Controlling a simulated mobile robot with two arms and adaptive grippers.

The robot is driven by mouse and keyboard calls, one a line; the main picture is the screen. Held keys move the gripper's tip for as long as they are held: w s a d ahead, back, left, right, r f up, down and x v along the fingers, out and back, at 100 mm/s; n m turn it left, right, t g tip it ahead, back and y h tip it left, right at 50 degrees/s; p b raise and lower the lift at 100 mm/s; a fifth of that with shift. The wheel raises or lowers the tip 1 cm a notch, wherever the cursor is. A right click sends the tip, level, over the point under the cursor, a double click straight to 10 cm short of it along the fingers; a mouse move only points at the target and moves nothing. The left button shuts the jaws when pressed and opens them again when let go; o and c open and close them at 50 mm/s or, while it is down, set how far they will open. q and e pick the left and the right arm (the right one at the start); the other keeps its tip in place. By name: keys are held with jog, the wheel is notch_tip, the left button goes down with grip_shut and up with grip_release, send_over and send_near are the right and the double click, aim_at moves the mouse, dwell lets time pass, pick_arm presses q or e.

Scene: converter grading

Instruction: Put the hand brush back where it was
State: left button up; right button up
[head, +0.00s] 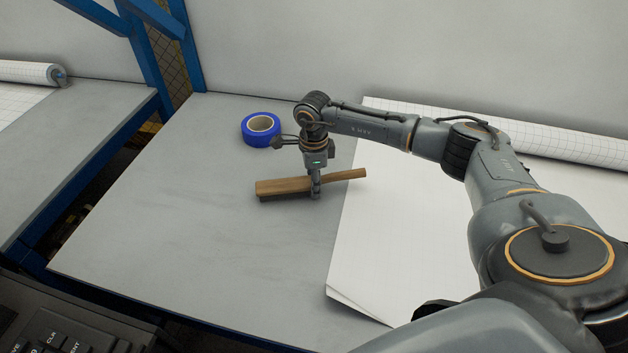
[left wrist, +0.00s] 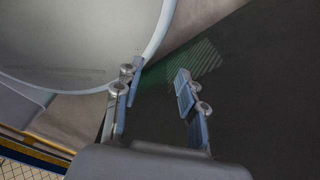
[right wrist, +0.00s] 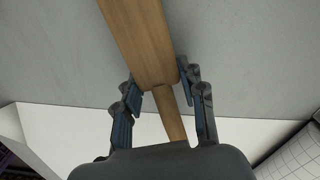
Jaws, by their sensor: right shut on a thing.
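The hand brush (head: 285,187) has a wooden block with dark bristles below and a thin handle pointing right. It lies level at the grey table top, its handle end over the edge of the white paper; I cannot tell whether the bristles touch the table. My right gripper (head: 315,190) is shut on the hand brush near where the block meets the handle. In the right wrist view the brush (right wrist: 143,40) runs between the fingers (right wrist: 160,92). My left gripper shows only in the left wrist view (left wrist: 158,85), with its fingers apart and nothing between them.
A roll of blue tape (head: 261,129) stands on the table (head: 150,220) behind the brush. A large white paper sheet (head: 400,230) covers the right side, with a gridded paper roll (head: 560,145) at the back. The table's left and front-left area is clear. Blue frame posts (head: 150,50) stand at the left.

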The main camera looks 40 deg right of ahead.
jog(key=shift+f, duration=0.15)
jog(key=o, duration=1.1)
jog(key=shift+r, duration=0.2)
notch_tip(320, 180, up, 12)
jog(key=shift+r+b, duration=0.1)
jog(key=shift+b, duration=1)
